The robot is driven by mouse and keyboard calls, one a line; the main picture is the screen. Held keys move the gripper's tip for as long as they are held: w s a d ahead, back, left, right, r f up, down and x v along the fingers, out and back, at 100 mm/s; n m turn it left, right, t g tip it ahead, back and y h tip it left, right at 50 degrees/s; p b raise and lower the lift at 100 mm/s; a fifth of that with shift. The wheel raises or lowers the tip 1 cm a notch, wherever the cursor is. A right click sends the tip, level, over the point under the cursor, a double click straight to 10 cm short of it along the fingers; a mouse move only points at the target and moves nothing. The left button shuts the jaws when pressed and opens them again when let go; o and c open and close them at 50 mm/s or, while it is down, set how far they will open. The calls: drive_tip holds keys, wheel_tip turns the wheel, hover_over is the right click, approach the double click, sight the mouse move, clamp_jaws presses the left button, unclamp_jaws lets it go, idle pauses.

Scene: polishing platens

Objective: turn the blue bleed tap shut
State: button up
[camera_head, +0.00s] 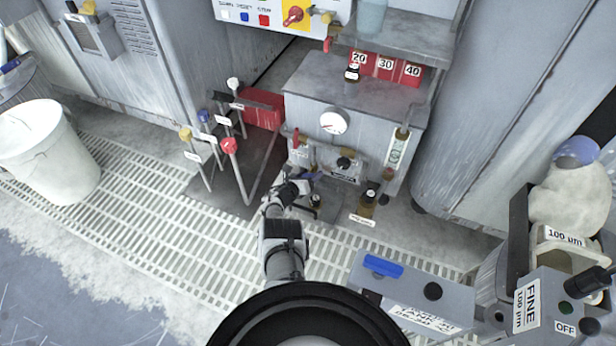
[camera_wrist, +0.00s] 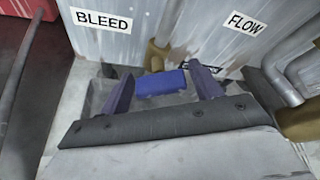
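The blue bleed tap (camera_wrist: 160,83) shows in the wrist view as a short blue bar, lying roughly crosswise below the BLEED label (camera_wrist: 102,20). A brass-coloured fitting (camera_wrist: 157,56) is just behind it. My gripper (camera_wrist: 160,72) is open, with one dark purple finger on each side of the bar. Small gaps seem to show between fingers and bar; I cannot tell whether either touches. In the head view my gripper (camera_head: 308,180) is low at the front of the grey cabinet (camera_head: 345,98), and I cannot make out the tap there.
A FLOW label (camera_wrist: 247,23) and grey pipes (camera_wrist: 276,82) are at the right in the wrist view. In the head view, levers with coloured knobs (camera_head: 228,146) stand left of the cabinet. Grating (camera_head: 180,235) lies open at left.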

drive_tip(key=c, duration=0.7)
drive_tip(key=shift+d+r, duration=0.1)
drive_tip(key=shift+d, duration=0.05)
drive_tip(key=shift+m+p, duration=0.3)
drive_tip(key=shift+p, duration=0.1)
drive_tip(key=shift+m+t+y+p, duration=0.35)
drive_tip(key=shift+m+t+y, duration=0.15)
drive_tip(key=shift+m+y, duration=0.95)
drive_tip(key=shift+m, duration=0.25)
drive_tip(key=o, duration=1)
drive_tip(key=shift+c, duration=0.2)
